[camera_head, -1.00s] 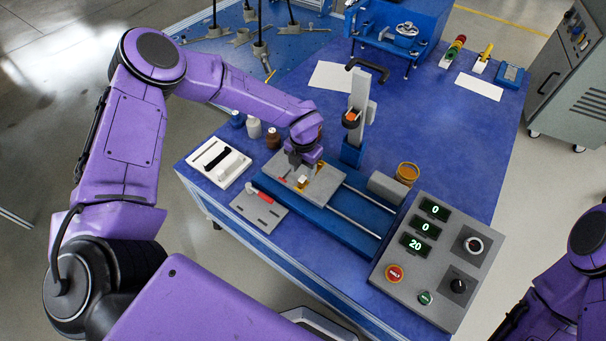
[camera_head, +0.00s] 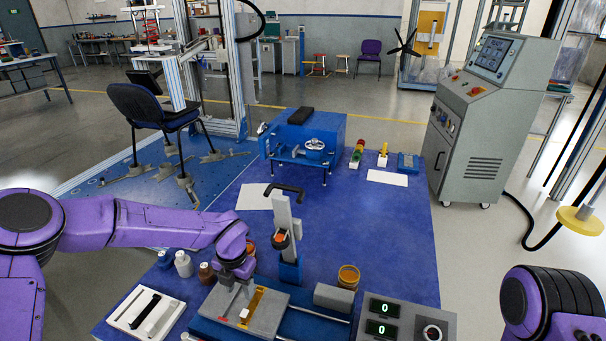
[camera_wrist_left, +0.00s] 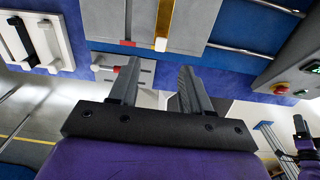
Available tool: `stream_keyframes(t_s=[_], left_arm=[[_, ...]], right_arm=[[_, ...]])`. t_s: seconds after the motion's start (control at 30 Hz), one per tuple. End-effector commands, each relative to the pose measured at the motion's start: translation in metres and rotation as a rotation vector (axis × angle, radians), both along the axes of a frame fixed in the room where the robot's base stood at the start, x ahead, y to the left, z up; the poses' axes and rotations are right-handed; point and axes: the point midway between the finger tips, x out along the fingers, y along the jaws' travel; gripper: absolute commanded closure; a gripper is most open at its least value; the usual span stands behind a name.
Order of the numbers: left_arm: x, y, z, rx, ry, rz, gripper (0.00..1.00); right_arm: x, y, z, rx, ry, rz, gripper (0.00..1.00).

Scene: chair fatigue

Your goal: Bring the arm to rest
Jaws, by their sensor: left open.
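My left arm comes in from the left in the head view. Its gripper (camera_head: 236,290) points down over the grey plate (camera_head: 262,318) of the blue slide fixture, just left of a gold strip with a pale block (camera_head: 245,313). In the left wrist view the two fingers (camera_wrist_left: 160,66) stand apart with nothing held between them. The gold strip (camera_wrist_left: 165,18) and pale block (camera_wrist_left: 160,44) lie beyond the fingertips there.
A white tray with a black bar (camera_head: 146,312), small bottles (camera_head: 183,264), an upright grey post (camera_head: 284,225), an amber cup (camera_head: 348,277) and a control box (camera_head: 385,318) surround the fixture. A blue machine (camera_head: 308,137) stands behind. The blue tabletop (camera_head: 375,225) is clear at right.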

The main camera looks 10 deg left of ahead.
Motion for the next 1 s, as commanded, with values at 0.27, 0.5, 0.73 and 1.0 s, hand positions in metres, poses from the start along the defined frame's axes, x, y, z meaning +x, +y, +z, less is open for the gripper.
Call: stream_keyframes(t_s=[0.27, 0.5, 0.73, 1.0], left_arm=[[-0.049, 0.039, -0.054, 0.465, -0.032, -0.799, 0.52], [-0.198, 0.036, -0.103, 0.616, 0.078, -1.963, 0.52], [-0.293, 0.054, -0.101, 0.467, 0.207, -2.344, 0.52], [-0.300, 0.053, -0.105, 0.450, 0.217, -2.357, 0.52]], right_arm=[[0.000, 0.000, 0.010, 0.000, 0.000, 0.000, 0.57], [0.000, 0.000, 0.037, 0.000, 0.000, 0.000, 0.57], [0.000, 0.000, 0.051, 0.000, 0.000, 0.000, 0.57], [0.000, 0.000, 0.051, 0.000, 0.000, 0.000, 0.57]])
